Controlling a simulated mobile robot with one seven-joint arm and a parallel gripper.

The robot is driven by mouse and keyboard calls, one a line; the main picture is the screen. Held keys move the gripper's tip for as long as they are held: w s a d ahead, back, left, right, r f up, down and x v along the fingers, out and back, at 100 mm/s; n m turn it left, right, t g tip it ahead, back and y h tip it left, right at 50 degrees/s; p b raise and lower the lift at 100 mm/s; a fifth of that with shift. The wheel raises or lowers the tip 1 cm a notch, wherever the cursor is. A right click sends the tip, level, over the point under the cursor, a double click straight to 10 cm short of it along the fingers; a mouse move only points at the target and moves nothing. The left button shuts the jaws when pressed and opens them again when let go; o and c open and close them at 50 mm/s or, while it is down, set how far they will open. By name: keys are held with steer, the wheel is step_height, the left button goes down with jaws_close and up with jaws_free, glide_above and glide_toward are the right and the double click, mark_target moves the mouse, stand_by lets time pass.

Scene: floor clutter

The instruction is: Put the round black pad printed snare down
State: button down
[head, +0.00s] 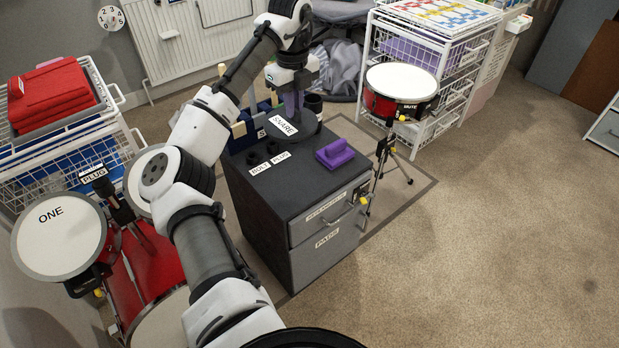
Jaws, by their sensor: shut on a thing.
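The round black pad (303,134) with a white SNARE label shows at the back part of the dark cabinet top (300,187). My gripper (291,103) points down at it from above and is shut on the pad. Purple shows between the gripper and the pad; I cannot tell whether it belongs to the fingers or to the pad. The pad looks level and low over the cabinet top, but I cannot tell whether it touches it. My gripper hides part of the pad's far side.
A red drum labelled MUTE (401,82) stands at right. A drum labelled ONE (58,236) stands at left. The carpet (500,230) at right is clear.

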mark_target(294, 123)
steer(key=shift+s+a+f, duration=0.1)
step_height(294, 123, down, 20)
steer(key=shift+r+b, duration=0.1)
steer(key=shift+b, duration=0.65)
steer(key=c, duration=1.5)
jaws_free()
step_height(294, 123, up, 12)
steer(key=shift+p, duration=0.35)
